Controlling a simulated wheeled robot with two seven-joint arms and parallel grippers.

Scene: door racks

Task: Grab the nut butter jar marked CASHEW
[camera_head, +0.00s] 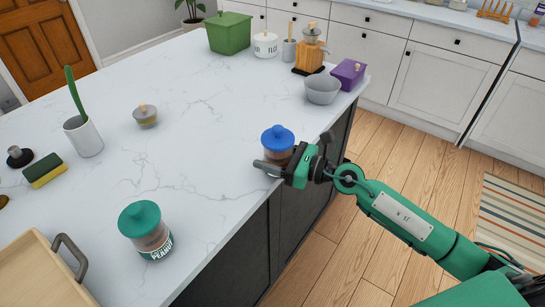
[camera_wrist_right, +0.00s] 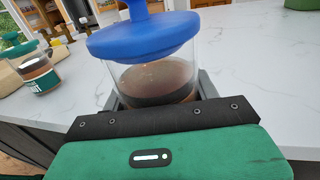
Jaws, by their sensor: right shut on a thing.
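A clear jar with a blue lid (camera_head: 278,137) and brown contents stands upright at the right edge of the island counter. My right gripper (camera_head: 277,165) is shut on this jar, low on its body. In the right wrist view the jar (camera_wrist_right: 150,78) sits between the fingers, and any label on it is hidden. A second jar with a teal lid (camera_head: 147,227) stands nearer the front, with a label reading PEANUT; it also shows at the left of the right wrist view (camera_wrist_right: 38,68). My left gripper is not in view.
A wooden tray (camera_head: 40,265) lies at the front left. A grey bowl (camera_head: 322,89), a purple box (camera_head: 348,72), a grinder (camera_head: 310,50) and a green bin (camera_head: 229,33) stand at the back. The counter middle (camera_head: 200,120) is mostly clear.

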